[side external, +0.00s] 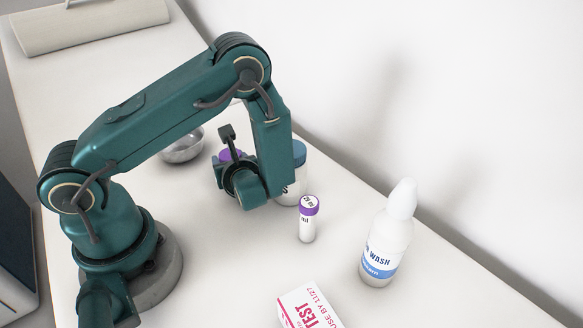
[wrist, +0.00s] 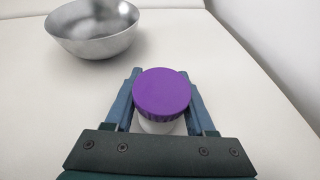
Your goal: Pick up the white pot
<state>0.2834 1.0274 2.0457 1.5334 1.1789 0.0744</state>
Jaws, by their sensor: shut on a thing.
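A white pot with a purple screw lid (wrist: 162,94) sits between the fingers of my gripper (wrist: 160,84) in the wrist view. The fingers are closed against its sides. Its white body shows only as a small strip below the lid. In the side view the purple lid (side external: 229,154) shows just behind my gripper (side external: 222,172), which hides most of the pot. I cannot tell whether the pot touches the table.
A metal bowl (side external: 184,148) stands beyond the gripper. A blue-lidded pot (side external: 299,153) is partly behind my arm. A purple-capped tube (side external: 307,220), a wash bottle (side external: 386,245) and a test box (side external: 309,308) stand to the right.

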